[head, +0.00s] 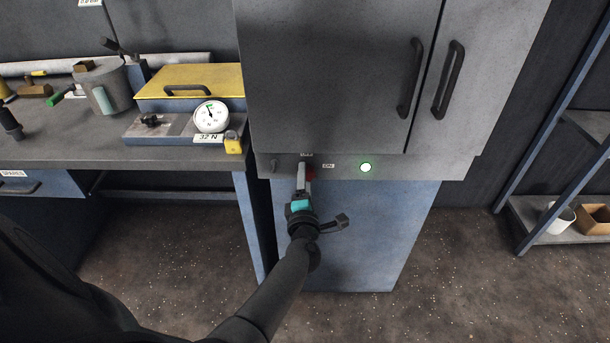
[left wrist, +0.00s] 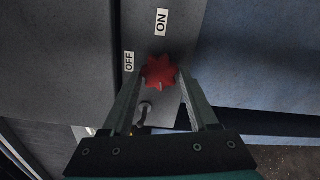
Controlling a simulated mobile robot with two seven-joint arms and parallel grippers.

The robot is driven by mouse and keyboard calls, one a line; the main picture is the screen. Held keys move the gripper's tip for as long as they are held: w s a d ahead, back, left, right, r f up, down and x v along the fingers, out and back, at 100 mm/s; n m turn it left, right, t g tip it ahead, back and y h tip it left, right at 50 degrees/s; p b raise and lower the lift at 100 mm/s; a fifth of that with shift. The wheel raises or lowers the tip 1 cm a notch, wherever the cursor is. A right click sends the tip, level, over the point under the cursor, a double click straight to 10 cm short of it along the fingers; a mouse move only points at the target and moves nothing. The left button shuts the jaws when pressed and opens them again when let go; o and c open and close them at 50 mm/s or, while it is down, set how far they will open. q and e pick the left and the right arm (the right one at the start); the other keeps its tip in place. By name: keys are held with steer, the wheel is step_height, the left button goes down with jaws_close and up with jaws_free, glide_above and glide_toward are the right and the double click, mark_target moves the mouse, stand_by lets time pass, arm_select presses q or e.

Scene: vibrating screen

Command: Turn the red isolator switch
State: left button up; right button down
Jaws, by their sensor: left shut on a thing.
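The red isolator switch (left wrist: 158,70) is a lobed knob on the grey panel strip below the cabinet doors. In the head view only a bit of the red switch (head: 310,174) shows beside my gripper. My left gripper (head: 303,170) reaches up to it and is shut on it, with one finger on each side of the knob in the left wrist view (left wrist: 156,80). An OFF label (left wrist: 129,61) and an ON label (left wrist: 162,22) sit by the knob. A green lamp (head: 365,167) is lit to the right of the ON label. My right gripper is not in view.
A workbench (head: 80,157) stands left of the cabinet, with a dial gauge (head: 211,117) and a yellow-lidded box (head: 190,78) on it. A shelf rack (head: 560,190) stands at the right. The floor in front of the cabinet is clear.

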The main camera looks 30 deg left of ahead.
arm_select(q)
steer(key=shift+m+p, duration=0.45)
steer(key=shift+m, duration=0.75)
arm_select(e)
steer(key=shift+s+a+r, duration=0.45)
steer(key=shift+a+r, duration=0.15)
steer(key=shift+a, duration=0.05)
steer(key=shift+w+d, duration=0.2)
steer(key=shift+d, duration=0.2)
arm_select(q)
steer(key=o, duration=1.4)
steer(key=shift+c, duration=0.2)
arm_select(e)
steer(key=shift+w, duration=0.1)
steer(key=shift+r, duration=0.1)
arm_select(q)
steer(key=p+v, duration=0.2)
steer(key=v, duration=1.3)
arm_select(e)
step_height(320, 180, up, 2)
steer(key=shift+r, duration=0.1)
arm_select(q)
steer(key=shift+s, duration=0.1)
